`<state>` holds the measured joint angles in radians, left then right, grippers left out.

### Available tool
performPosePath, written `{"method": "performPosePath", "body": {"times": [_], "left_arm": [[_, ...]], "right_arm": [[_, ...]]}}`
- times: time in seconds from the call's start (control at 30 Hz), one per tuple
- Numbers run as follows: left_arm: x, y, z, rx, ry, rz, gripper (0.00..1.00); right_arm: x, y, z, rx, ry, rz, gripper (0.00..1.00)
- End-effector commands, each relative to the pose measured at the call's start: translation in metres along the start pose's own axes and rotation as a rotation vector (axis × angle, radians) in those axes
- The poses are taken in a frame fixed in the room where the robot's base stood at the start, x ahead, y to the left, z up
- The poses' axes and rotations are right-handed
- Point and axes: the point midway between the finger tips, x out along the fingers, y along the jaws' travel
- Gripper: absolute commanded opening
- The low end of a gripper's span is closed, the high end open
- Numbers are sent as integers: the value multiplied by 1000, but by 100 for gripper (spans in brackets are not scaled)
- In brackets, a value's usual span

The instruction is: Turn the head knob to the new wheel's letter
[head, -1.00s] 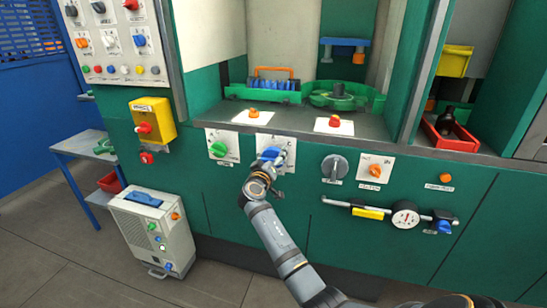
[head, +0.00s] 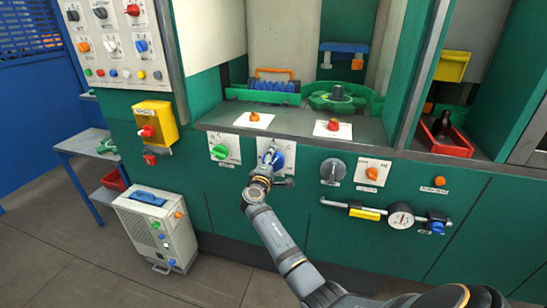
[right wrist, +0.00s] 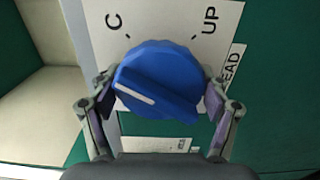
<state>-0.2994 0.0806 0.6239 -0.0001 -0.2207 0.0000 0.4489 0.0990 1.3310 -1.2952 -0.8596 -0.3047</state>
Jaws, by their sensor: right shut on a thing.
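The blue head knob (head: 278,161) sits on a white plate on the green machine front. In the right wrist view the head knob (right wrist: 158,82) fills the middle, with a white pointer line on its left half. The pointer line is aimed left, below the "C". My right gripper (head: 269,160) is shut on the knob, one finger on each side. No wheel letter is readable. My left gripper is out of view.
A green knob (head: 219,152) is left of the head knob; a grey knob (head: 333,171) and orange knob (head: 372,173) are to the right. A ledge with orange and red buttons juts out above. A gauge (head: 400,219) sits lower right.

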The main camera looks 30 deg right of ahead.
Motion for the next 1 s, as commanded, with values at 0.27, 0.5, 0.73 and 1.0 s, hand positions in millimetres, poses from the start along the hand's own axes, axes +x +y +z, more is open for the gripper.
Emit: {"method": "performPosePath", "body": {"times": [0.27,0.5,0.73,1.0], "left_arm": [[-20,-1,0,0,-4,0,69],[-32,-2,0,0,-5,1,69],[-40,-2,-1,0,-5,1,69],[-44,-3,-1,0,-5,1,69]], "right_arm": [[0,2,0,-262,0,-3,45],[0,1,0,-462,1,-2,45],[0,0,0,-600,1,-2,45],[0,-1,0,-685,1,-2,45]]}}
